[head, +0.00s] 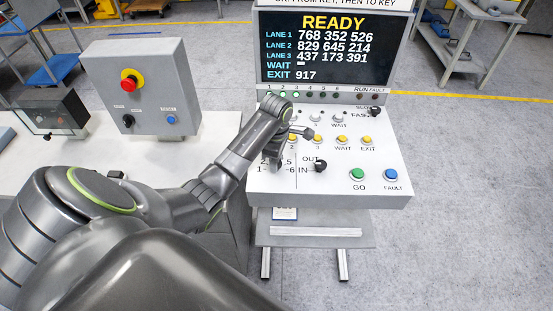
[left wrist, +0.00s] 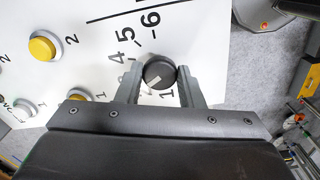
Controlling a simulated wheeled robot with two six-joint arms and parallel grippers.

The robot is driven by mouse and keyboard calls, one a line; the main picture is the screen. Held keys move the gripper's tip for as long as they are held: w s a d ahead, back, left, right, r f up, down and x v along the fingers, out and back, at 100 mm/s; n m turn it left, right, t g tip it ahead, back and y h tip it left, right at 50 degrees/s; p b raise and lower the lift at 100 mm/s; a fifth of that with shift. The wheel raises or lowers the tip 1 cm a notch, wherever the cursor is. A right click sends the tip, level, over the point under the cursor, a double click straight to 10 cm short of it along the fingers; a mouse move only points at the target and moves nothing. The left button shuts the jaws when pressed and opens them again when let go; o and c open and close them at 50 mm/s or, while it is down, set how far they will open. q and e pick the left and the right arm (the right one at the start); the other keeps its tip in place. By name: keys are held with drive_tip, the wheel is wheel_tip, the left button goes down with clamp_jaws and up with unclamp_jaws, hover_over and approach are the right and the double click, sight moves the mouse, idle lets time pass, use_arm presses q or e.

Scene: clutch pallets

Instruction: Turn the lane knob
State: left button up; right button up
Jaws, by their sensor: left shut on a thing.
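The lane knob (left wrist: 159,73) is black and round with a pale pointer mark, seen in the left wrist view on the white panel among printed numbers such as 4, 5 and 6. My left gripper (left wrist: 160,82) is shut on it, one finger on each side. The pale mark points toward the lower left, near a partly hidden 1. In the head view, my left gripper (head: 276,161) reaches down to the panel's left part and largely hides the knob and some numbers. My right gripper is in neither view.
The white control panel (head: 380,187) also bears a black IN/OUT knob (head: 320,165), several yellow buttons, a green GO button (head: 357,174) and a blue FAULT button (head: 391,175). A screen (head: 334,48) reads READY. A grey box with a red stop button (head: 129,84) stands left.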

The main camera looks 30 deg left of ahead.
use_arm(q)
drive_tip(key=n, duration=0.4)
drive_tip(key=shift+a+n, duration=0.1)
drive_tip(key=shift+n, duration=0.2)
idle(0.3)
drive_tip(key=o, duration=1)
